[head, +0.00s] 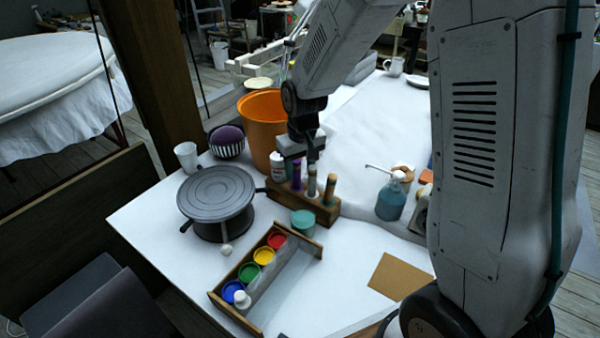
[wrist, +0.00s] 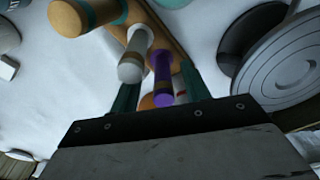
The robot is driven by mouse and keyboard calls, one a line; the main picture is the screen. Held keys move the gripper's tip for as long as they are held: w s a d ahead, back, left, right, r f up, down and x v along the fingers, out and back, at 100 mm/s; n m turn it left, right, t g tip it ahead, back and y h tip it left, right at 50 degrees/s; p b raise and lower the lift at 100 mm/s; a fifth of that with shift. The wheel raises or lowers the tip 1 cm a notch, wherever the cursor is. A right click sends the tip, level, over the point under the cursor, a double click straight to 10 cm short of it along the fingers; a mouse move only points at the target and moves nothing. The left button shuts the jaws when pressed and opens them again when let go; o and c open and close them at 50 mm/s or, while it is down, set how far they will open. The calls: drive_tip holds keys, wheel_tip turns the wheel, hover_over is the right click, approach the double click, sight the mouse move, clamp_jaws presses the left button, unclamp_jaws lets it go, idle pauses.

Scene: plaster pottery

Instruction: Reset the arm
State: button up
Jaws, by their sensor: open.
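My gripper (head: 304,156) is open, pointing down just above a wooden rack (head: 322,213) of upright tools on the white table (head: 375,135). In the wrist view, the fingers of my gripper (wrist: 160,88) are spread, with a purple handle (wrist: 162,78) and a grey-white handle (wrist: 133,62) showing between or just beyond them. Nothing is visibly gripped. A tan handle with a teal band (wrist: 78,16) stands outside the fingers; it also shows in the head view (head: 329,189). How far the fingertips reach down beside the handles is unclear.
An orange bucket (head: 256,125) stands close behind the rack. A grey turntable (head: 215,192) and a tray of paint pots (head: 212,296) are to the left and front. A teal jar (head: 303,223) and a blue pump bottle (head: 390,203) stand nearby. The table behind is largely clear.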

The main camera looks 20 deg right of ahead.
wheel_tip(320, 180, up, 6)
drive_tip(key=f, duration=0.1)
drive_tip(key=s+d+r, duration=0.1)
drive_tip(key=s+r, duration=0.3)
drive_tip(key=s, duration=0.5)
drive_tip(key=s+d+r+m, duration=0.1)
drive_tip(key=s+r, duration=0.4)
drive_tip(key=s, duration=0.5)
drive_tip(key=s+d+r, duration=0.1)
drive_tip(key=s+r, duration=0.4)
drive_tip(key=s, duration=0.5)
drive_tip(key=shift+s+r, duration=0.15)
drive_tip(key=shift+r, duration=0.1)
